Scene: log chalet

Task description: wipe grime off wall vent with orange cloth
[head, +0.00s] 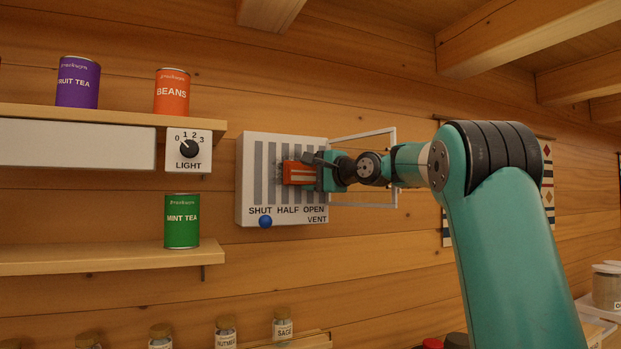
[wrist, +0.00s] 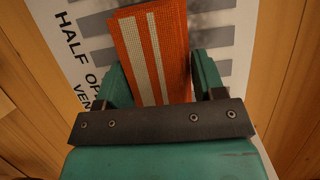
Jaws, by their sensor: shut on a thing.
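The wall vent (head: 284,149) is a white box with grey vertical slats on the log wall. It is marked SHUT, HALF, OPEN and VENT, and a blue knob (head: 265,222) sits under SHUT. My gripper (head: 318,172) is at the vent's front, right of its middle. It is shut on the orange cloth (head: 298,173), which has pale stripes. In the wrist view the cloth (wrist: 147,50) stands between the two green fingers, over the slats. I cannot tell whether the cloth touches the slats.
A pale open frame (head: 396,165) stands out from the wall right of the vent, behind my arm. Shelves at left hold a purple tin (head: 78,82), an orange beans tin (head: 172,92) and a green mint tea tin (head: 182,221). A light dial (head: 188,148) hangs between. Spice jars (head: 283,325) stand below.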

